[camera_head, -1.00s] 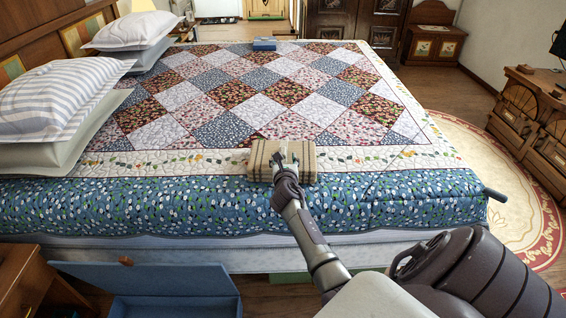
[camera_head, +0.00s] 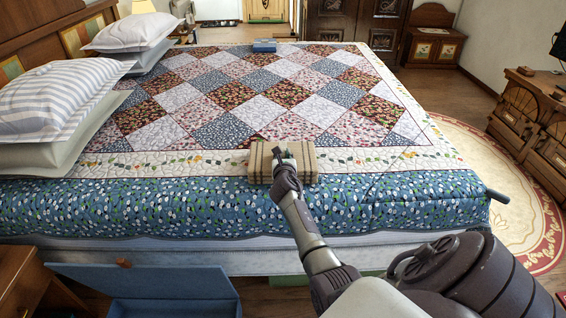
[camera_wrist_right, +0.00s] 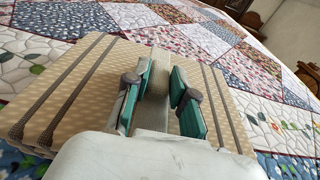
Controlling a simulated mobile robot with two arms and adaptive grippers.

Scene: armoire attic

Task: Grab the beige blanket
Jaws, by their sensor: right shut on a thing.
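The beige blanket (camera_head: 307,160) is a folded block with dark stripes. It lies on the near edge of the quilted bed. It also fills much of the right wrist view (camera_wrist_right: 82,92). My right gripper (camera_head: 281,155) reaches it from the near side. In the right wrist view its two green-padded fingers (camera_wrist_right: 158,98) stand over the blanket, with a ridge of beige cloth between them, and it is shut on the blanket. The blanket appears to rest on the bed still. My left gripper is in neither view.
The bed (camera_head: 400,205) has a patchwork quilt and striped pillows (camera_head: 55,100) at the left. A blue box (camera_head: 264,45) lies on its far side. An open blue chest (camera_head: 150,285) stands on the floor at the lower left, beside a wooden nightstand (camera_head: 25,275).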

